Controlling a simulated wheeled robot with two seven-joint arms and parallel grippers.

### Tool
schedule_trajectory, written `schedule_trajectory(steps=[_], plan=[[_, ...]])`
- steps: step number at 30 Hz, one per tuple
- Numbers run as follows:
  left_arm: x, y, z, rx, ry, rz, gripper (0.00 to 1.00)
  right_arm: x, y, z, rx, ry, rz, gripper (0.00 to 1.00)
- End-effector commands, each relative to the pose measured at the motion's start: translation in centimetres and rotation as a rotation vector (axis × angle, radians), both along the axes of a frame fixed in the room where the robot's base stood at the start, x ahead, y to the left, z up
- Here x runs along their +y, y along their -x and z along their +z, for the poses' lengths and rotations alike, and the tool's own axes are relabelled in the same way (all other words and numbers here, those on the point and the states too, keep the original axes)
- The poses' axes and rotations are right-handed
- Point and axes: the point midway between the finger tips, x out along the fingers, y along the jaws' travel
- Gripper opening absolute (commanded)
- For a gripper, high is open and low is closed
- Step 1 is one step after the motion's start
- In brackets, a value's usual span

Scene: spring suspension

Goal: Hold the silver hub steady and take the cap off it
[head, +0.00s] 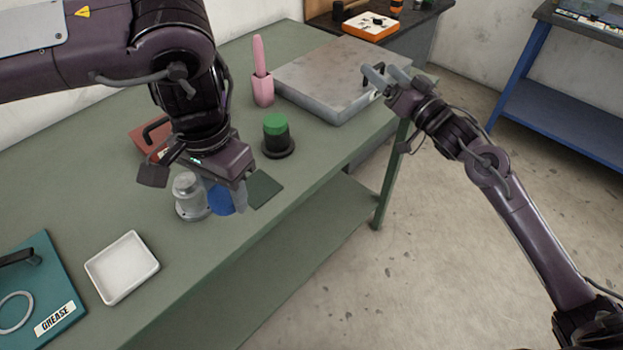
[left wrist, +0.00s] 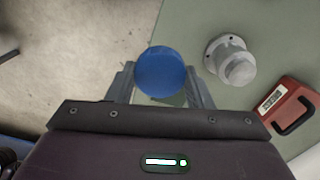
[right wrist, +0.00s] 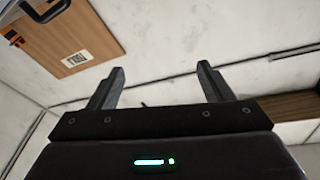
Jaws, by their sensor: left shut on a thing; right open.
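The silver hub (head: 190,197) stands upright on the green bench, its round flange on the bench top. In the left wrist view the hub (left wrist: 232,62) is right of the fingers, apart from them. My left gripper (head: 221,197) points down just right of the hub. It is shut on a blue round cap (head: 220,201), which shows between the fingers in the left wrist view (left wrist: 160,73). The cap is clear of the hub. My right gripper (head: 381,76) is open and empty, high by the grey slab; its spread fingers show in the right wrist view (right wrist: 160,88).
A dark green pad (head: 264,190) lies near the bench edge. A black cylinder with a green top (head: 277,137) stands behind it. A red case (head: 150,137), a white tray (head: 122,267), a teal grease case (head: 60,285), a pink holder (head: 262,92) and a grey slab (head: 325,75) are around.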

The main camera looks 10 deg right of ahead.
Motion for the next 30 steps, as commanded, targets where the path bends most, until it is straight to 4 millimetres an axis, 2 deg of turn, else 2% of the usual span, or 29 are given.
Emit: schedule_trajectory(steps=[1,3,5,9,12,16,21,26,30], plan=[[0.0,0.0,0.0,0.0,0.0,0.0,0.19,2.6,1.3,1.1,-0.024,0.046,0.085,0.73],[0.0,0.0,0.0,0.0,0.0,0.0,0.19,6.1,3.5,1.9,-0.047,0.115,0.209,0.73],[0.0,0.0,0.0,0.0,0.0,0.0,0.19,9.0,5.6,1.9,-0.06,0.175,0.318,0.73],[0.0,0.0,0.0,0.0,0.0,0.0,0.19,14.5,11.4,0.7,-0.079,0.311,0.564,0.73],[0.0,0.0,0.0,0.0,0.0,0.0,0.19,17.1,15.4,-0.5,-0.084,0.385,0.716,0.73],[0.0,0.0,0.0,0.0,0.0,0.0,0.19,18.9,19.4,-1.9,-0.085,0.451,0.862,0.73],[0.0,0.0,0.0,0.0,0.0,0.0,0.19,19.9,22.1,-2.9,-0.082,0.486,0.955,0.73],[0.0,0.0,0.0,0.0,0.0,0.0,0.19,21.2,22.2,-3.1,-0.086,0.487,0.967,0.73],[0.0,0.0,0.0,0.0,0.0,0.0,0.19,23.5,21.9,-3.4,-0.087,0.486,0.968,0.73]])
